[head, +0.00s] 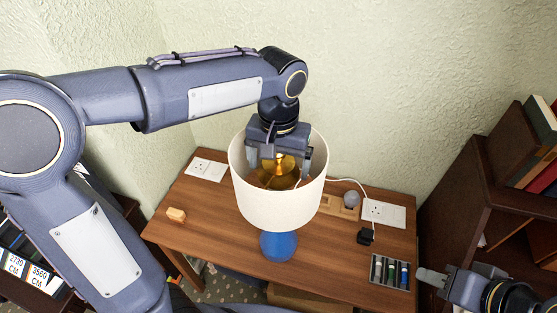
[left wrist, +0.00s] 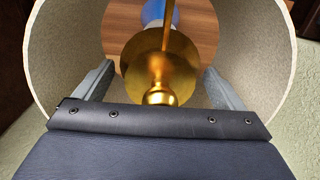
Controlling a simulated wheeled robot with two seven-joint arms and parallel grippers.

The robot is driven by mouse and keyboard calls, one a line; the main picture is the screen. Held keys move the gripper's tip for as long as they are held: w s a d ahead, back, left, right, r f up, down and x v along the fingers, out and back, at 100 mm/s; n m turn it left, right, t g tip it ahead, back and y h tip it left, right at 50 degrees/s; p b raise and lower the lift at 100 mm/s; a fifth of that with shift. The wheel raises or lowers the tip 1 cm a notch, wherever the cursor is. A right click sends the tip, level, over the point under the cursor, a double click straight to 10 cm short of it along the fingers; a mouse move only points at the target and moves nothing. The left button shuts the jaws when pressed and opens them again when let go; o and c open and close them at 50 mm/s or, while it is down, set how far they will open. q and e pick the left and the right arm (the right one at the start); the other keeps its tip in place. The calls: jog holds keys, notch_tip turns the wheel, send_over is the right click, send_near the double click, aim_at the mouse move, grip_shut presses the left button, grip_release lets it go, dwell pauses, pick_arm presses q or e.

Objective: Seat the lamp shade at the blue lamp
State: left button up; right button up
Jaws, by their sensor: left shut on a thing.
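The white lamp shade (head: 285,207) is upright over the blue lamp (head: 279,246), whose rounded blue body shows below the shade's lower rim. My left gripper (head: 287,165) reaches down into the shade's open top and is shut on the shade's gold fitting (head: 281,166). In the left wrist view the fingers (left wrist: 160,88) stand either side of the gold disc and knob (left wrist: 158,70), and a bit of blue (left wrist: 154,12) shows beyond. The lamp's top is hidden, so I cannot tell whether shade and lamp touch. My right gripper (head: 455,275) is at the lower right, its jaw gap unclear.
The wooden table (head: 212,235) carries a tan block (head: 176,215), a white socket plate (head: 206,169), another socket plate (head: 384,213), a grey round knob (head: 351,198), a black plug (head: 365,237) and a battery tray (head: 377,270). A bookshelf (head: 480,190) stands at right.

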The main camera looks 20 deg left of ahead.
pick_arm(q)
jog(key=shift+f+b, duration=1.1)
jog(key=shift+f, duration=0.55)
jog(key=o, duration=0.8)
jog(key=shift+c, duration=0.2)
notch_tip(320, 180, up, 8)
jog(key=shift+f, duration=0.1)
